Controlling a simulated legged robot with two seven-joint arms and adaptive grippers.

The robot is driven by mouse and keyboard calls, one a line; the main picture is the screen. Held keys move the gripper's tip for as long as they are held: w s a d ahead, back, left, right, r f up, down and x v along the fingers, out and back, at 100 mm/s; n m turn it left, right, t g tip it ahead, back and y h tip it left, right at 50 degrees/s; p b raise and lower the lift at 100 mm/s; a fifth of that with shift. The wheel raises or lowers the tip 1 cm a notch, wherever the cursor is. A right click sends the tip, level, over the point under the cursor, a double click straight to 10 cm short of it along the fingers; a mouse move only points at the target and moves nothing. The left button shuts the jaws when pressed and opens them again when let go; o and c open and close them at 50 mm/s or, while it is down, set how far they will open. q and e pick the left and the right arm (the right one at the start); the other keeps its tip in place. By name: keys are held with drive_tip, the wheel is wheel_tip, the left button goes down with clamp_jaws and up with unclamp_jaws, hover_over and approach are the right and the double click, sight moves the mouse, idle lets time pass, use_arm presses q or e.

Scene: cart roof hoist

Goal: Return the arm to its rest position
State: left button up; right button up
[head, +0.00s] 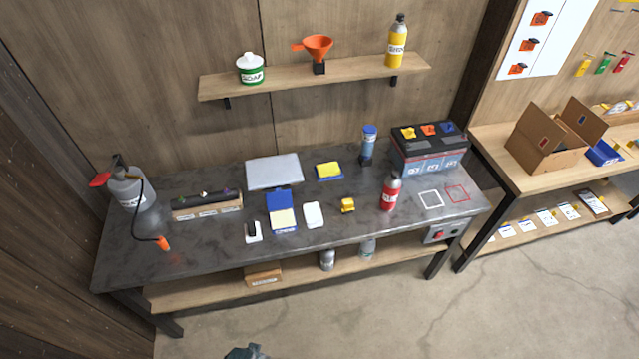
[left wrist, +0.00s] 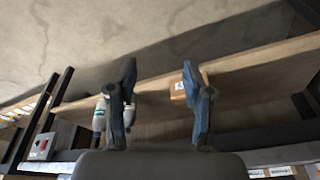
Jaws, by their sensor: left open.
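My left gripper (left wrist: 158,70) shows in the left wrist view with its two dark blue fingers spread apart and nothing between them. It is in front of the workbench, apart from the lower shelf (left wrist: 240,75), which lies beyond the fingers. In the head view only a small dark part of my own arm or gripper (head: 245,352) shows at the bottom edge, over the floor. My right gripper is in neither view.
The dark workbench (head: 330,235) holds a sprayer (head: 130,190), a red bottle (head: 390,192) and a battery (head: 430,150). Its lower shelf holds a small cardboard box (head: 263,275) and bottles (head: 327,260). A side table (head: 490,140) stands right. The floor in front (head: 400,320) is clear.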

use_arm(q)
drive_tip(key=s+f+g, duration=0.1)
drive_tip(key=s+f, duration=0.2)
drive_tip(key=f, duration=0.5)
drive_tip(key=s+f, duration=0.4)
drive_tip(key=f, duration=0.4)
drive_tip(key=s+a+f, duration=0.3)
drive_tip(key=s+f, duration=0.7)
drive_tip(key=s, duration=0.3)
drive_tip(key=shift+s+a+g+b, duration=0.2)
drive_tip(key=shift+a+g+b, duration=0.05)
drive_tip(key=shift+g+b, duration=0.15)
